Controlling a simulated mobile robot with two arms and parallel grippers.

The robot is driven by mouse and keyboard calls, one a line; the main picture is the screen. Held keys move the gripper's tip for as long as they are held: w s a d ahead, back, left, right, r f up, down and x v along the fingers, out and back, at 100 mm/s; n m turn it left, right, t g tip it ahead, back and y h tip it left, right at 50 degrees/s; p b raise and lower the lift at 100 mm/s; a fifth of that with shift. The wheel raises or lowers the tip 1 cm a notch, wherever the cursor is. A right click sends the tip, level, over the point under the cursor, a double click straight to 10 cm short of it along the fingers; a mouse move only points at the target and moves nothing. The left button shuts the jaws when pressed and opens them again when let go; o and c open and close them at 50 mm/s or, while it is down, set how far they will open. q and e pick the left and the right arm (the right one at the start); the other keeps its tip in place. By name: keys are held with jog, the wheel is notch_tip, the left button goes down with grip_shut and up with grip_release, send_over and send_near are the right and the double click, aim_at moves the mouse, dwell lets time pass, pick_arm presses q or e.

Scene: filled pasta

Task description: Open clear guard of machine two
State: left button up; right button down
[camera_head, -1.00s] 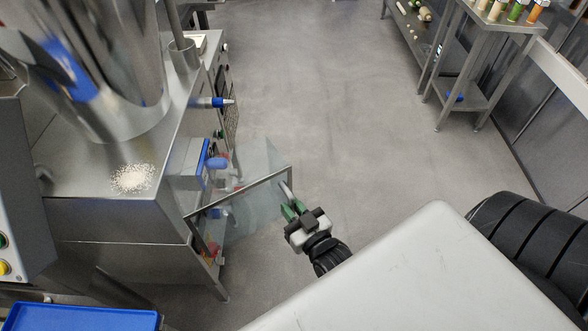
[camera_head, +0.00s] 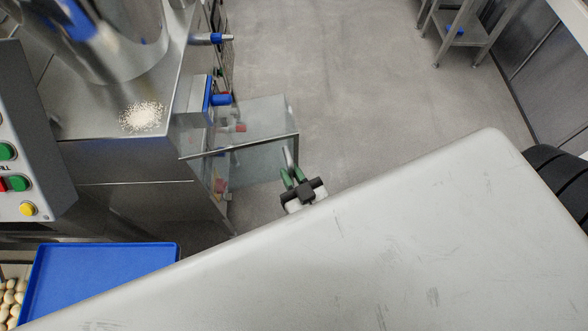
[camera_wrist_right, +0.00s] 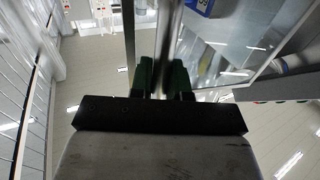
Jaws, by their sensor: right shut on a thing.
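The clear guard (camera_head: 258,122) is a see-through panel with a metal frame on the side of the steel machine (camera_head: 130,180). It stands swung out from the machine over the floor. My right gripper (camera_head: 289,172) is at the outer end of the guard, its green fingers shut on the guard's metal handle (camera_head: 287,155). In the right wrist view the green fingers (camera_wrist_right: 161,75) close around the upright bar, with the clear panel (camera_wrist_right: 235,45) beside it. My left gripper is not in view.
A blue tray (camera_head: 105,280) lies at the lower left, below a control panel (camera_head: 20,175) with coloured buttons. White powder (camera_head: 142,117) lies on the machine top. A steel rack (camera_head: 465,30) stands far right. The floor between is clear.

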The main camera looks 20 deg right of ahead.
jog(key=shift+w, duration=0.1)
jog(key=c, duration=1.4)
grip_release()
jog(key=shift+c, duration=0.2)
jog(key=o, duration=0.3)
jog(key=shift+w+a, duration=0.1)
jog(key=shift+a, duration=0.05)
jog(key=shift+o, duration=0.2)
jog(key=shift+s+f, duration=0.1)
jog(key=shift+s, duration=0.4)
jog(key=s+b, duration=0.2)
jog(key=s, duration=0.8)
jog(key=shift+d+b, duration=0.25)
jog(key=shift+b, duration=0.1)
jog(key=shift+c, duration=0.2)
